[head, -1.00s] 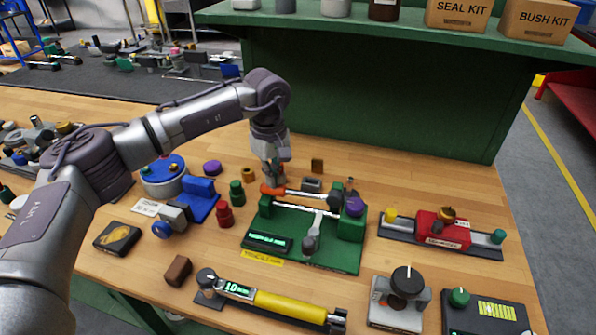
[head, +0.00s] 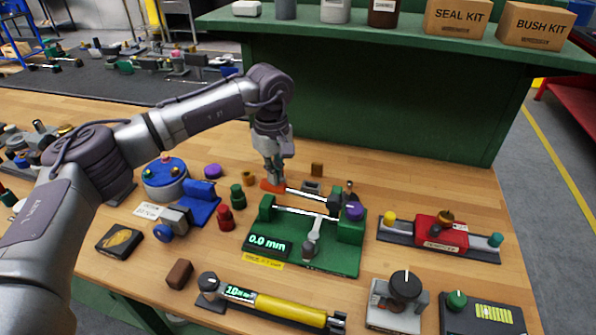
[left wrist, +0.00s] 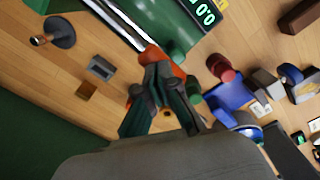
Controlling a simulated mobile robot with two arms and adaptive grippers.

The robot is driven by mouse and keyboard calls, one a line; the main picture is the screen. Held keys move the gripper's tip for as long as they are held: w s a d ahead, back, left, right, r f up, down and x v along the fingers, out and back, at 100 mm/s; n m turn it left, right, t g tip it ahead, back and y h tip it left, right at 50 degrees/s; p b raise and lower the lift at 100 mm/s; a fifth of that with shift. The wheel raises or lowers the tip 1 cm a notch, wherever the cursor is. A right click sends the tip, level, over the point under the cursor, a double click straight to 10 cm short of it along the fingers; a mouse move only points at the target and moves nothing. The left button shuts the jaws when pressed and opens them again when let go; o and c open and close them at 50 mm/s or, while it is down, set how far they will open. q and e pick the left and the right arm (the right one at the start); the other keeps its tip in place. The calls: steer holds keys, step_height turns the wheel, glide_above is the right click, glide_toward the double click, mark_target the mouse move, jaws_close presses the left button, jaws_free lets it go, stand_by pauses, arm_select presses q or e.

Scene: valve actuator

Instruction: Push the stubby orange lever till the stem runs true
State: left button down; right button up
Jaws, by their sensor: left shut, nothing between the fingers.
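The green valve fixture (head: 335,262) stands mid-bench, with a metal stem (head: 305,212) across it. Its display (head: 268,246) reads 0.0 mm, and the digits show upside down in the left wrist view (left wrist: 203,12). The stubby orange lever (head: 269,186) is at the end of a rod at the fixture's back left. My left gripper (head: 274,182) is shut and empty, pointing down right at the lever. In the left wrist view its fingers (left wrist: 160,72) overlap the orange part (left wrist: 176,70); contact is unclear and they hide part of it. My right gripper is out of view.
A purple knob (head: 354,211) and a grey-knobbed handle (head: 309,249) are on the fixture. Red (head: 225,217) and green (head: 238,196) knobs and a blue vise (head: 200,200) stand close left. A yellow cylinder (head: 290,307) lies in front; a red device (head: 440,231) stands right.

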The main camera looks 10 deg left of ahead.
arm_select(q)
step_height(320, 180, up, 8)
steer(key=d+p, duration=0.2)
steer(key=p, duration=0.2)
stand_by(0.6)
steer(key=shift+f, duration=0.15)
step_height(320, 180, up, 5)
steer(key=p, duration=0.3)
stand_by(0.4)
stand_by(0.4)
